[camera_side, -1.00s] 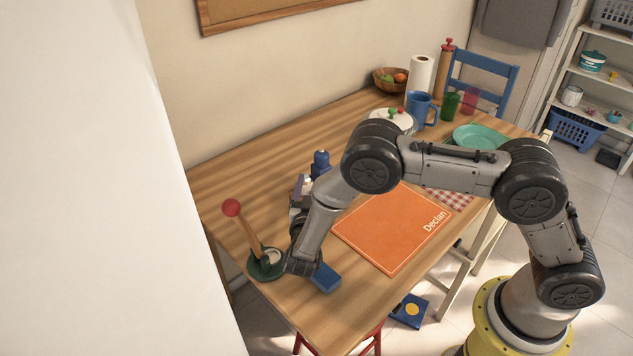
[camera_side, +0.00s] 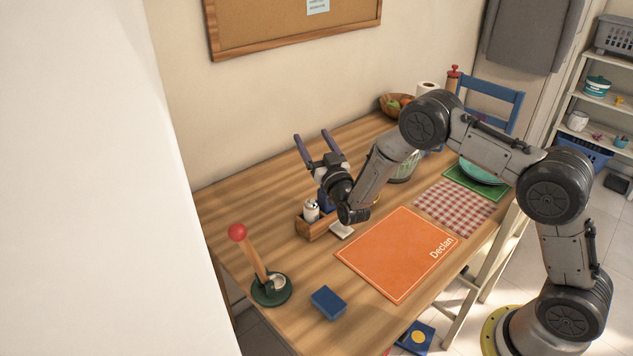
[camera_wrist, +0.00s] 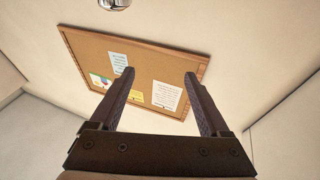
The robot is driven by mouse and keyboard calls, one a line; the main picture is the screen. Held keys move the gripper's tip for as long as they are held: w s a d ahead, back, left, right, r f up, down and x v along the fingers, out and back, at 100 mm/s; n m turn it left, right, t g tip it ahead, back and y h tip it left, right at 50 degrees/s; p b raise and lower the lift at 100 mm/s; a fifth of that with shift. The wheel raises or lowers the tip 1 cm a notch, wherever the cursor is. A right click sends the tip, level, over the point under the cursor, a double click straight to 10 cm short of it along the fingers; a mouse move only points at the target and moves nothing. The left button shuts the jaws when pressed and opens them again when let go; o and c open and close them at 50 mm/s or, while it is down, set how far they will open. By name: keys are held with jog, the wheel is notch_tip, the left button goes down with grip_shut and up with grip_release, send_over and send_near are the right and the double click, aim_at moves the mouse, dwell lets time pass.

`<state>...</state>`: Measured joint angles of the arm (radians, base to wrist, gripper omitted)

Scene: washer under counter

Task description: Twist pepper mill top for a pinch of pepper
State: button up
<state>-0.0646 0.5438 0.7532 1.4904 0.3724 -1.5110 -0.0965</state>
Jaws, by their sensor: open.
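My gripper (camera_side: 311,134) is open and empty, held above the back left of the table. Its purple-grey fingers point up and toward the wall. In the wrist view the gripper (camera_wrist: 158,73) shows two parted fingers with nothing between them. A blue thing (camera_side: 324,200), perhaps the pepper mill, stands by the small wooden caddy (camera_side: 318,228). It is mostly hidden behind my wrist, and its top cannot be seen. A tall brown, red-topped piece (camera_side: 453,80) stands at the far back; I cannot tell if it is a mill.
A shaker (camera_side: 311,209) is in the caddy. A red-knobbed lever on a green base (camera_side: 271,290) and a blue block (camera_side: 328,302) are at front left. An orange mat (camera_side: 398,254) lies mid-table. A corkboard (camera_wrist: 148,78) hangs on the wall.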

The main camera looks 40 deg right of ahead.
jog(key=s+d+f+n+g+y, duration=0.35)
jog(key=s+n+y, duration=0.25)
jog(key=y, duration=0.3)
jog(key=s+d+f+n+g+y, duration=0.2)
jog(key=s+d+n+y, duration=0.2)
jog(key=s+n+y, duration=0.3)
notch_tip(320, 180, down, 5)
jog(key=m+y, duration=0.1)
jog(key=y, duration=0.1)
jog(key=x, duration=1.4)
jog(key=shift+f, duration=0.55)
jog(key=shift+g, duration=0.25)
jog(key=shift+h, duration=0.3)
grip_shut()
